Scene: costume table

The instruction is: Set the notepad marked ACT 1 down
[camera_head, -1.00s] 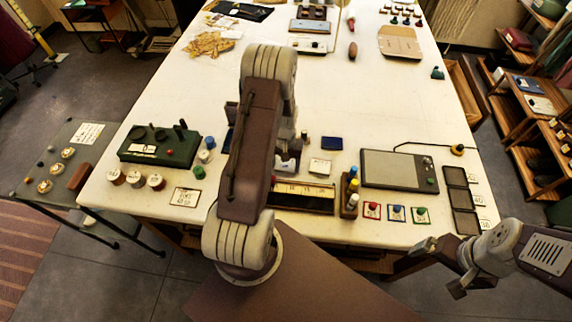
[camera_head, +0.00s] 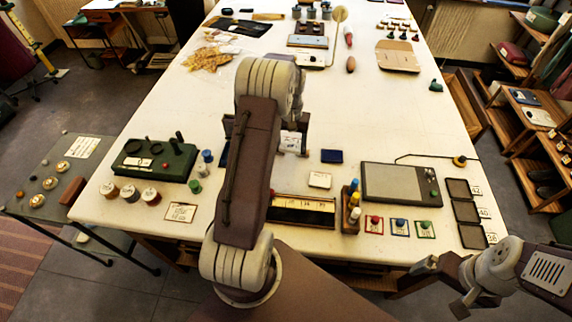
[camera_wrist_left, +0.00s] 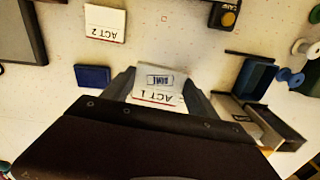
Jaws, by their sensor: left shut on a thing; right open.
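The notepad marked ACT 1 (camera_wrist_left: 158,86) is white and sits between the fingers of my left gripper (camera_wrist_left: 158,92) in the left wrist view. Its lettering appears upside down there. In the head view my left gripper (camera_head: 291,146) is partly hidden by my left arm, with the white notepad (camera_head: 291,141) showing beside it. I cannot tell whether the notepad touches the table. My right gripper (camera_head: 441,283) is open and empty, off the table's near right edge.
A notepad marked ACT 2 (camera_wrist_left: 105,23) and a blue block (camera_wrist_left: 92,76) lie nearby. A blue open box (camera_wrist_left: 254,82) stands on the other side. The white table (camera_head: 365,115) has clear room beyond the blue block. A grey tablet (camera_head: 400,184) lies to the right.

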